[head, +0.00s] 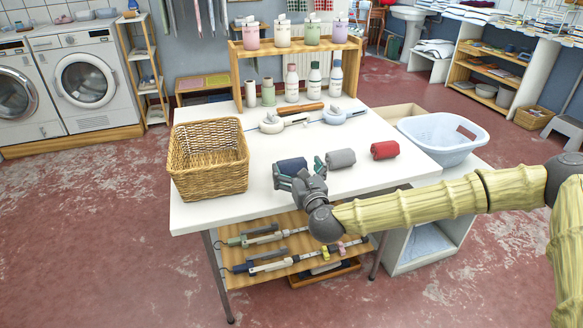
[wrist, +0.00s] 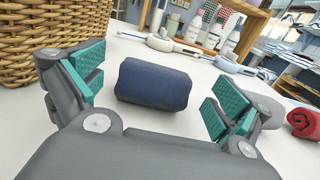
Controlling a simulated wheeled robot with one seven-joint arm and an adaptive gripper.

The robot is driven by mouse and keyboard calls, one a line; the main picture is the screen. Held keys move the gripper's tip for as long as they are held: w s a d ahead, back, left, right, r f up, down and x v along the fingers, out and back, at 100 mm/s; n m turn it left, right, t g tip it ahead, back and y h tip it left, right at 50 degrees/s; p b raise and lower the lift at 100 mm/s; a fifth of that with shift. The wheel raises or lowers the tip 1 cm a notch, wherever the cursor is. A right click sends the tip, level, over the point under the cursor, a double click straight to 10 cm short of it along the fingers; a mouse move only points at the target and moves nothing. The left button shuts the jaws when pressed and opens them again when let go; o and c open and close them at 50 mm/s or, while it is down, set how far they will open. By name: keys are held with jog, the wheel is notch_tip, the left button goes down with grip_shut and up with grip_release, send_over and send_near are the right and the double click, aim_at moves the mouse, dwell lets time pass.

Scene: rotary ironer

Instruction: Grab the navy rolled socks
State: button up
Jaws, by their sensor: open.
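The navy rolled socks (head: 291,167) lie on the white table near its front edge, partly hidden by my gripper in the head view. In the wrist view the navy roll (wrist: 154,84) lies crosswise ahead of my gripper, between the lines of its two fingers but a little beyond them. My gripper (wrist: 151,93) is open and empty, with teal pads on both fingers. In the head view my gripper (head: 300,172) is low over the table at the roll. I cannot tell whether a finger touches the roll.
A wicker basket (head: 208,160) stands close on the left. A grey roll (head: 341,158) and a red roll (head: 385,150) lie to the right. A pale blue laundry basket (head: 435,139) is at the right.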

aim_at(294, 165)
jog(key=shift+x, duration=1.95)
jog(key=c, duration=1.1)
